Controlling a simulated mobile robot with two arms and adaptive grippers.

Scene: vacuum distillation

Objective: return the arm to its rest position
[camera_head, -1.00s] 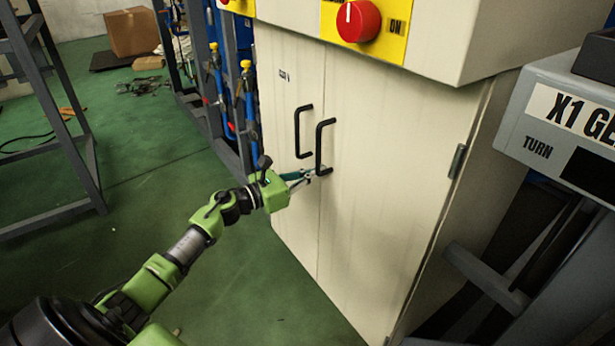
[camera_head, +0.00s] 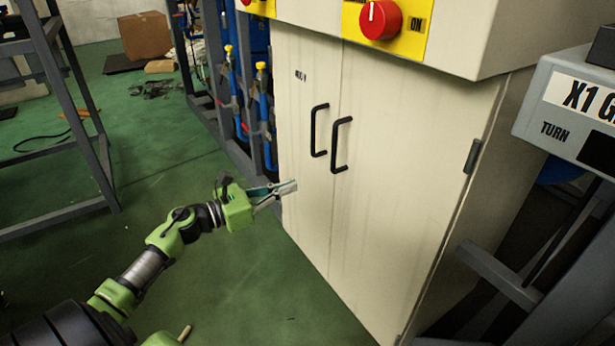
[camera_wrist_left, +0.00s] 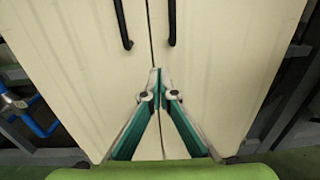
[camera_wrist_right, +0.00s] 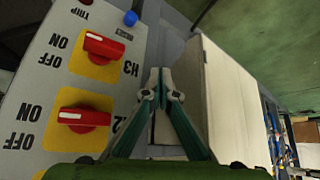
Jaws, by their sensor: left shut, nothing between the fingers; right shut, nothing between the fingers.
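My left gripper (camera_head: 290,187) is at the end of my green arm, in front of the cream cabinet (camera_head: 375,240) and below its two black handles. It touches neither handle. In the left wrist view the fingertips of the left gripper (camera_wrist_left: 155,78) meet with nothing between them, and the cabinet doors are closed behind them. The right handle (camera_head: 341,145) and the left handle (camera_head: 319,130) stand side by side at the door seam. My right gripper is out of the head view. In the right wrist view its fingertips (camera_wrist_right: 160,76) meet, empty, beside a grey panel.
The grey panel (camera_wrist_right: 52,95) carries red switches on yellow plates. A red knob (camera_head: 380,19) sits above the cabinet doors. A grey box (camera_head: 575,110) on a stand is at the right. A metal frame (camera_head: 85,130) stands at the left. Green floor (camera_head: 190,270) is open between.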

